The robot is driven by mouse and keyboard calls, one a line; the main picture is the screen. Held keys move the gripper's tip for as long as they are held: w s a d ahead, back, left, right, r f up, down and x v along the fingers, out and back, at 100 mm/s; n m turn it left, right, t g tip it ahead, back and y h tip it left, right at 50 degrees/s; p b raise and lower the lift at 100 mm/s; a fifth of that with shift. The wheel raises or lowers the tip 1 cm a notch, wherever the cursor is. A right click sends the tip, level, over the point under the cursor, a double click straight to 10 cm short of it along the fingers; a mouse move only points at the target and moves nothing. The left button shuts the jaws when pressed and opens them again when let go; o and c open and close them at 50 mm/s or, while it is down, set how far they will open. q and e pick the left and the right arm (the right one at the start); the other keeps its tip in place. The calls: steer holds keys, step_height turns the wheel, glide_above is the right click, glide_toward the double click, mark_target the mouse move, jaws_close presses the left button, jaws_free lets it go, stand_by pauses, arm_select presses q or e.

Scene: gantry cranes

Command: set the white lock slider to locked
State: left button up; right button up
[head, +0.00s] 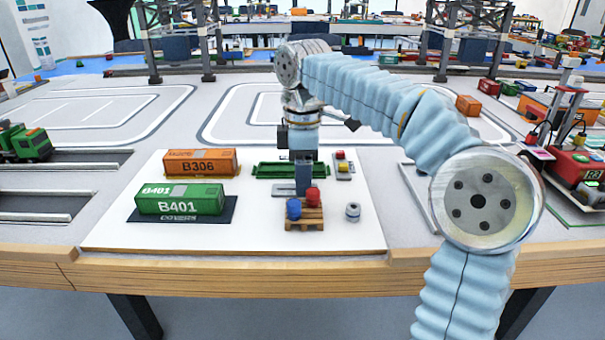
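My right gripper (303,186) points down over the white board, seen nearly edge-on, just behind the small wooden pallet. Whether its fingers are open or shut does not show. A flat light-grey plate (282,189) lies on the board at the fingertips, partly hidden by them. It may carry the white lock slider, but I cannot make out the slider or its position. Whether the fingertips touch the plate is unclear. My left gripper is not in view.
The white board (250,237) holds an orange container (183,168), a green container (165,206), a green tray (265,171), a pallet (304,226) with a blue and a red drum, a small grey cylinder (352,212) and a button box (343,168). The board's front strip is clear.

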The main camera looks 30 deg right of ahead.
step_height(320, 180, up, 14)
steer(key=p, duration=0.5)
steer(key=shift+f, duration=0.15)
stand_by(0.3)
